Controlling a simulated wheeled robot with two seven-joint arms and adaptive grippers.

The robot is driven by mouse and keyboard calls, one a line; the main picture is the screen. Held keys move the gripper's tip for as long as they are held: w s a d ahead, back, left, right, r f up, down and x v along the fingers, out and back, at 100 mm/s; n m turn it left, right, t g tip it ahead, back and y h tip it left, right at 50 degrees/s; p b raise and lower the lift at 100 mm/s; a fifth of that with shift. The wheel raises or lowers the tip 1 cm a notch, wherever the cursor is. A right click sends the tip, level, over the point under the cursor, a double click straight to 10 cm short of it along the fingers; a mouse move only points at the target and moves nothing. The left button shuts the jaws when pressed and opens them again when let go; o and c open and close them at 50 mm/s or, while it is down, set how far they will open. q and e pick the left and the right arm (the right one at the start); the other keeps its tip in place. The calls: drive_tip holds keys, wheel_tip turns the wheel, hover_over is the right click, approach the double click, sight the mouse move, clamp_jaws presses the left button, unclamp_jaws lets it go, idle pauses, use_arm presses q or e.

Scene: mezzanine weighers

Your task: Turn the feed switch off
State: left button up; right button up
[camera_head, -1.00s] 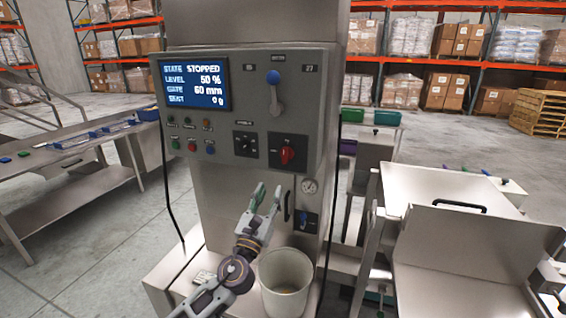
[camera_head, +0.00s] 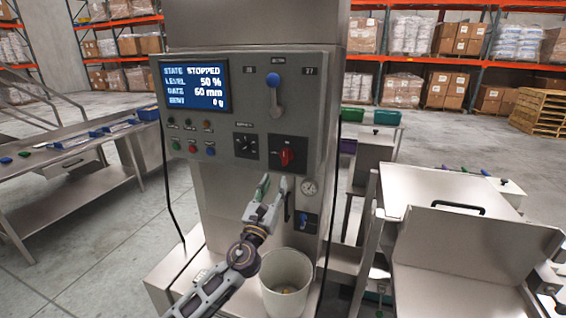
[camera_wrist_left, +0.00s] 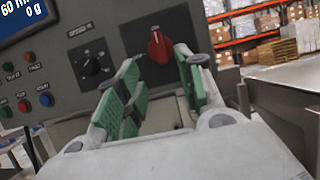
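The weigher's grey control panel (camera_head: 222,125) faces me. A red rotary switch (camera_head: 287,157) sits on a black plate at its lower right; its label is too small to read, so I cannot tell if it is the feed switch. In the left wrist view the red switch (camera_wrist_left: 158,47) shows beyond the fingertips, its handle roughly upright. My left gripper (camera_head: 273,187) is open and empty, below the red switch and apart from it. It also shows in the left wrist view (camera_wrist_left: 158,62), green pads spread. My right gripper is not in view.
The screen (camera_head: 195,86) reads STOPPED, 50 %, 60 mm, 0 g. A black selector knob (camera_head: 245,145), several buttons and a blue-knobbed lever (camera_head: 274,90) share the panel. A white bucket (camera_head: 286,262) stands below my gripper.

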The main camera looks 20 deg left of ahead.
sight(284, 161)
use_arm(q)
drive_tip(key=shift+p+x, duration=0.75)
drive_tip(key=shift+x, duration=4.05)
drive_tip(key=c, duration=0.7)
clamp_jaws()
